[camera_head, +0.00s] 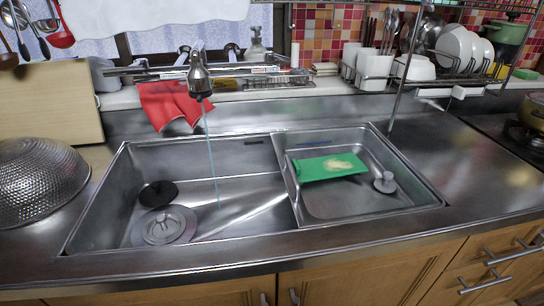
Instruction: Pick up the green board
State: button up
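A flat green board (314,169) lies in the smaller right basin (347,207) of the steel sink. It is roughly rectangular, with a pale yellowish patch near its right end. Its left end is close to the divider between the two basins. I cannot tell whether it rests on the basin floor or on something under it. My gripper is not in view.
The faucet (199,80) stands behind the larger left basin (225,179), with a thin bluish line below it. A colander (38,182) sits on the left counter. A dish rack (462,75) stands at back right. The front counter strip is clear.

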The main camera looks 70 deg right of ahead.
aim_at(312, 169)
jog(key=k+l, duration=0.45)
jog(key=k, duration=0.15)
jog(key=k+l+z, duration=0.15)
jog(key=k+l, duration=0.3)
jog(key=k, duration=0.2)
jog(key=l, duration=0.3)
jog(key=k+l, duration=0.15)
jog(key=l, duration=0.15)
